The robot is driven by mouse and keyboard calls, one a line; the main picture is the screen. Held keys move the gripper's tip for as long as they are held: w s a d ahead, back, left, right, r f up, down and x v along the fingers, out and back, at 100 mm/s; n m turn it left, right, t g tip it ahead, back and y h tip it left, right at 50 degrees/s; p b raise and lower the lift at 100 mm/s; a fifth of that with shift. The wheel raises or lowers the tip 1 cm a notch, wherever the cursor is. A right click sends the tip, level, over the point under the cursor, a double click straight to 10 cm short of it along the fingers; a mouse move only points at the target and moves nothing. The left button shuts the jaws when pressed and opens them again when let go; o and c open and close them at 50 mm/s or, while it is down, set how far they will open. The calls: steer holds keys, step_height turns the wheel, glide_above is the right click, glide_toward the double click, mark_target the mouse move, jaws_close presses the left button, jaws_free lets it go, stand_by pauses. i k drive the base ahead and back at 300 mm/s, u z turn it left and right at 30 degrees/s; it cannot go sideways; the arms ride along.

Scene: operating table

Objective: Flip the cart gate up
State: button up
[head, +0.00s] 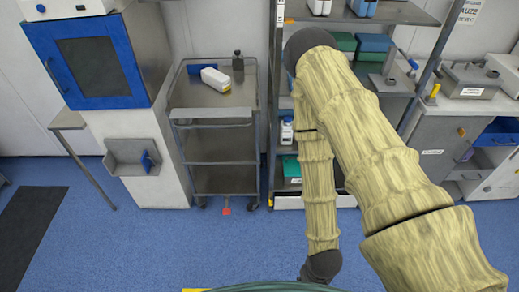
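A grey metal cart (223,181) with several shelves stands left of the middle, against the back wall. A pale flap along the front edge of its top, which looks like the gate (211,113), appears folded down or outward; its exact angle is hard to tell. On the cart top lie a white bottle with a yellow end (215,79) and a blue item (202,69), and a small dark bottle (238,62) stands there. My arm, in a yellowish sleeve, rises on the right and bends back down to a dark joint near the bottom edge. My gripper is not visible.
A blue-framed cabinet (88,55) and a wall-side bin (132,157) stand left of the cart. A storage rack (275,100) stands close on its right, partly behind my arm. Blue floor (150,235) in front of the cart is clear, apart from a small red marker (227,211).

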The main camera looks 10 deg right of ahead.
mark_target(224, 112)
steer(key=z, duration=0.7)
steer(key=i, duration=0.7)
steer(key=u, duration=0.8)
